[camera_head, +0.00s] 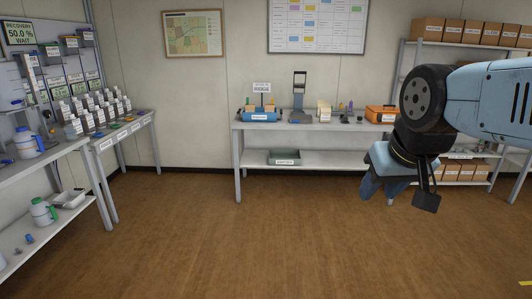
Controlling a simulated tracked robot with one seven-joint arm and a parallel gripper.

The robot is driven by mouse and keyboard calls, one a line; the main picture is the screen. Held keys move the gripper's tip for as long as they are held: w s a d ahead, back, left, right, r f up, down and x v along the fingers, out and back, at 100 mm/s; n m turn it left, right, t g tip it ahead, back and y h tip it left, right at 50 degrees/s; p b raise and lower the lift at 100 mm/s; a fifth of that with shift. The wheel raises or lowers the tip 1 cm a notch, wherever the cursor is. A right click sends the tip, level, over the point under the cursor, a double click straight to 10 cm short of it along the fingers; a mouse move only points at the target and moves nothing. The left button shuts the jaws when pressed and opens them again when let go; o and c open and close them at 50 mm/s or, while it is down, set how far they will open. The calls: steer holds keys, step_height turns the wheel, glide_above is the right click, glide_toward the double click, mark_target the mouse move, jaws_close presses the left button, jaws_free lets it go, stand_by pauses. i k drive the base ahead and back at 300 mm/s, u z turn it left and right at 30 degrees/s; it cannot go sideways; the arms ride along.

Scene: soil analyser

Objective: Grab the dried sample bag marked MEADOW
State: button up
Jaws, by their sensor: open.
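No label reading MEADOW is legible from here, so I cannot tell which item is that bag. Small tan items (252,109) stand at a blue holder (260,116) on the back bench (330,125), under a small sign (261,87) too small to read surely. My gripper (382,189) hangs at the right, open and empty, pointing down, well apart from both benches.
An orange case (381,114) and a grey stand (299,102) are on the back bench; a grey tray (284,157) is on its lower shelf. A nearer left bench (40,155) holds bottles. The middle floor (220,225) is clear.

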mark_target(325, 109)
steer(key=u, duration=0.15)
steer(key=i, duration=2.2)
steer(key=z, duration=0.35)
steer(key=i, duration=1.1)
steer(key=z, duration=0.35)
steer(key=i, duration=0.65)
steer(key=z, duration=0.15)
